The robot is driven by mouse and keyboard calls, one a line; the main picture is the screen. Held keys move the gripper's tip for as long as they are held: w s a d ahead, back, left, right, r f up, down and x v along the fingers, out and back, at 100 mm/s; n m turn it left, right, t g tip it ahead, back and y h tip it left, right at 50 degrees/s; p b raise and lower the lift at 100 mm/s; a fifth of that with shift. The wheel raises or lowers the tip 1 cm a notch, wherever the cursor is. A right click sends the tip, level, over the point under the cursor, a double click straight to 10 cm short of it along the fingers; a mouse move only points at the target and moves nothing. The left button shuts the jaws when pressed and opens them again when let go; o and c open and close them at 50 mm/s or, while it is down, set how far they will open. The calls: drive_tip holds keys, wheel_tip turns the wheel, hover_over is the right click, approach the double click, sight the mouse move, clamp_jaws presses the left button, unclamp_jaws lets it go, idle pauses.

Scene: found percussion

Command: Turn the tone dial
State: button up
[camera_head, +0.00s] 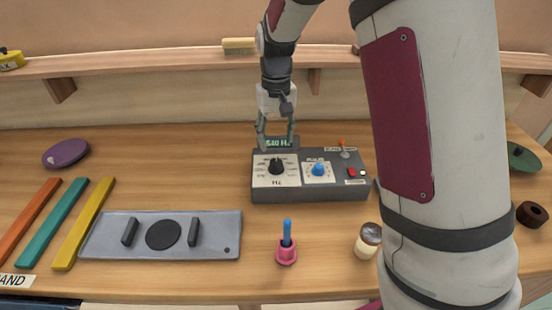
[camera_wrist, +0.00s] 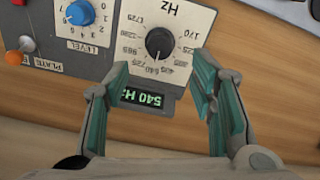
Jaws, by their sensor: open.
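The tone dial is a black knob (camera_head: 276,166) on a white plate marked Hz, at the left of a dark grey control box (camera_head: 310,193). It also shows in the wrist view (camera_wrist: 159,43), ringed by numbers. A green display (camera_wrist: 142,98) beside it reads 540 Hz. My gripper (camera_head: 277,145) is above the back edge of the box, behind the dial in the head view. In the wrist view my gripper (camera_wrist: 160,85) has its fingers apart, one on each side of the display. Nothing is between them but the view of the box, and the dial is just beyond the fingertips.
A blue level knob (camera_head: 319,169), an orange-tipped toggle (camera_head: 343,145) and red button (camera_head: 351,172) are on the same box. A pink holder (camera_head: 286,255) with a blue stick and a small jar (camera_head: 368,240) stand in front. A grey plate (camera_head: 210,246) lies left.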

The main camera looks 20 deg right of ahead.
sight(276, 162)
wheel_tip(276, 162, down, 8)
drive_tip(key=shift+f+p, duration=0.1)
drive_tip(key=shift+p, duration=0.25)
drive_tip(key=c, duration=1.2)
